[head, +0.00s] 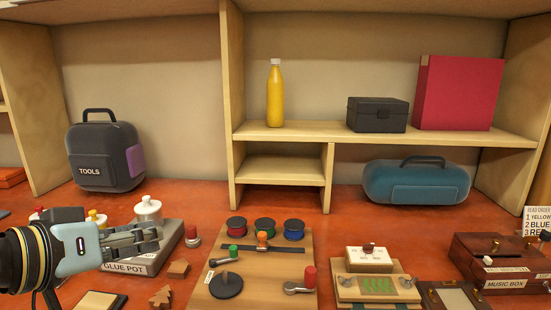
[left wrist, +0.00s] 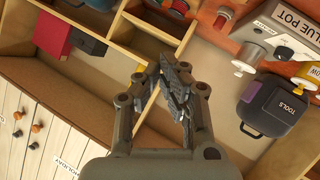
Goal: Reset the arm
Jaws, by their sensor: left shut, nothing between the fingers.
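My left gripper (head: 150,238) comes in from the left in the head view, in front of the glue pot box (head: 166,258). Its fingers are shut with nothing between them. In the left wrist view the same gripper (left wrist: 174,75) shows its two fingers together, pointing up the picture, with shelving beyond. It is apart from the things around it as far as I can tell. My right gripper is not in either view.
The bench holds a board with coloured spools (head: 265,224), a music box (head: 497,258) and a dark tools bag (head: 104,157). A blue case (head: 416,182) stands below the shelf (head: 320,133), which holds a yellow bottle (head: 275,96), a black box (head: 377,115) and a red binder (head: 457,93).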

